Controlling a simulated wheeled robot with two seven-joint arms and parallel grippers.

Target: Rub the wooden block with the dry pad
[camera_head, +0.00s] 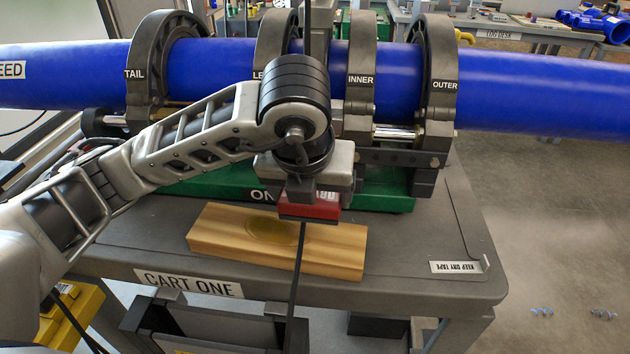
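The wooden block (215,240) lies flat on the grey cart top, with a darker, damp-looking oval patch on its upper face. My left gripper (308,192) points down over the block's back right part. It appears shut on the dry pad (312,207), a red block with a dark underside and a partly hidden white label. The pad is over or near the block's back edge, right of the dark patch; I cannot tell whether it touches the wood. My fingertips are partly hidden by the wrist. My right gripper is not in view.
Behind the block is a green base (385,197) carrying dark clamp rings (440,110) around a long blue pipe (545,95). A "KEEP DRY TAPE" label (456,267) lies at the cart's right. The cart top (420,235) right of the block is clear.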

